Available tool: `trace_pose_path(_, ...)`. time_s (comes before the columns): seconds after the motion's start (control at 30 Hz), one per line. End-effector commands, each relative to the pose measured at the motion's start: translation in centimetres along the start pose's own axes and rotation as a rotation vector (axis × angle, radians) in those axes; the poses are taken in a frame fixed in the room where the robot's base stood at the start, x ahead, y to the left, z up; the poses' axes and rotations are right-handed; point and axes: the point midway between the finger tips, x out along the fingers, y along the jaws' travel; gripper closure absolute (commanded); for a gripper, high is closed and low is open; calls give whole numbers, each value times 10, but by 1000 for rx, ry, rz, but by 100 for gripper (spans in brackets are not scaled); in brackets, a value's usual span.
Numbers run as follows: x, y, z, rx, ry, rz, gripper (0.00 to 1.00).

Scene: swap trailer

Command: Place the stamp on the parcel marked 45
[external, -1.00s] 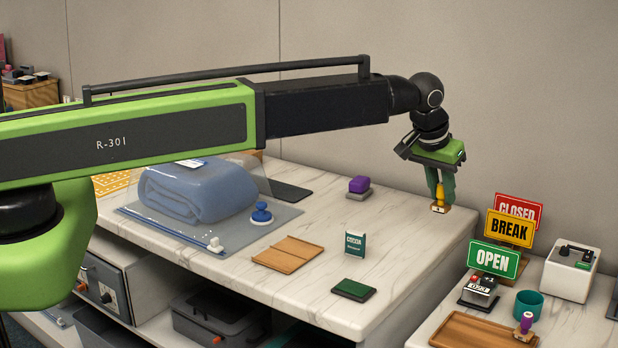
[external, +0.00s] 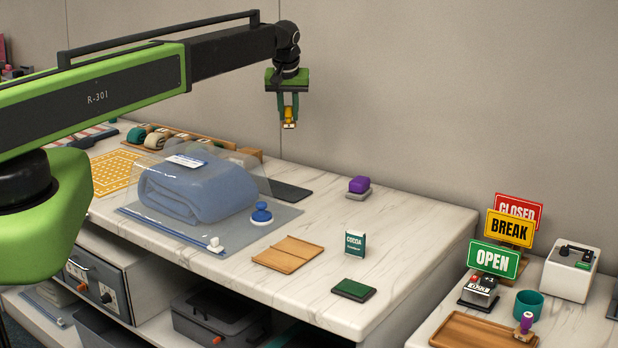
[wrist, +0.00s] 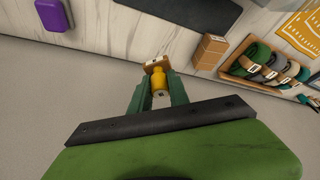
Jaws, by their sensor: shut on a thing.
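My gripper (external: 289,106) is shut on a stamp (external: 289,122) with a yellow handle and a light wooden base. It holds the stamp upright, high above the back of the counter near the wall. In the wrist view the stamp (wrist: 159,80) sits between the green fingers (wrist: 158,95). I cannot read a 45 on any parcel.
A blue folded bundle (external: 200,188) under clear plastic lies on the marble counter (external: 330,210). Rolls in a wooden tray (wrist: 265,68) and a yellow-orange patterned mat (external: 117,172) are at the left.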

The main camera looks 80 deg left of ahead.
Motion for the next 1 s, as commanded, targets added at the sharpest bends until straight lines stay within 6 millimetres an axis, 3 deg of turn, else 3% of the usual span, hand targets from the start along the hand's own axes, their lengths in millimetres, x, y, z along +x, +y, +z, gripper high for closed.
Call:
trace_pose_path(0.03,0,-19,-8,-22,0,-9,100)
trace_pose_path(0.13,2,-45,-17,-49,0,-20,100)
trace_pose_path(0.4,9,-62,-23,-66,0,-27,100)
trace_pose_path(0.8,92,-125,-63,-66,0,-28,100)
trace_pose_path(1.0,103,-139,-73,-64,-1,-26,100)
